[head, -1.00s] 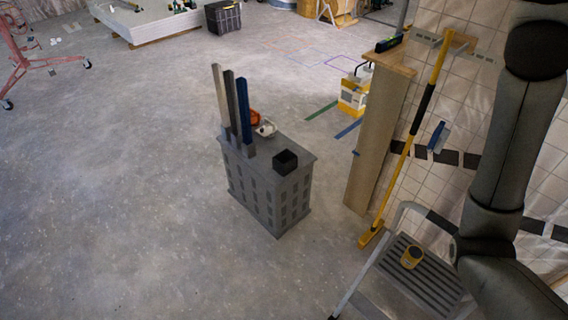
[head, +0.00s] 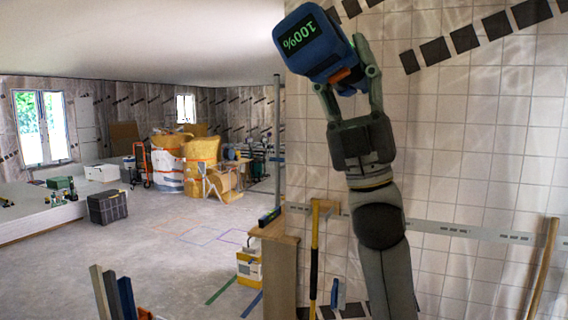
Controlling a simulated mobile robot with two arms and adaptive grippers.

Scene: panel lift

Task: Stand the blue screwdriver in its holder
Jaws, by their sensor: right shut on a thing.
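My right gripper (head: 347,88) is raised high in front of the tiled wall, its fingers pointing up. It is shut on a blue, boxy power tool (head: 305,42) with a green "100%" display, which looks like the blue screwdriver. An orange part shows by the fingers. The tool's end with the display faces me; its tip is hidden. The holder cannot be made out in this view. My left gripper is not in view.
Tops of upright posts, one blue (head: 127,298), rise at the bottom left. A wooden column (head: 279,278) and a yellow-handled pole (head: 314,250) stand by the wall. A black crate (head: 107,206) sits on the floor further back. Open floor lies at left.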

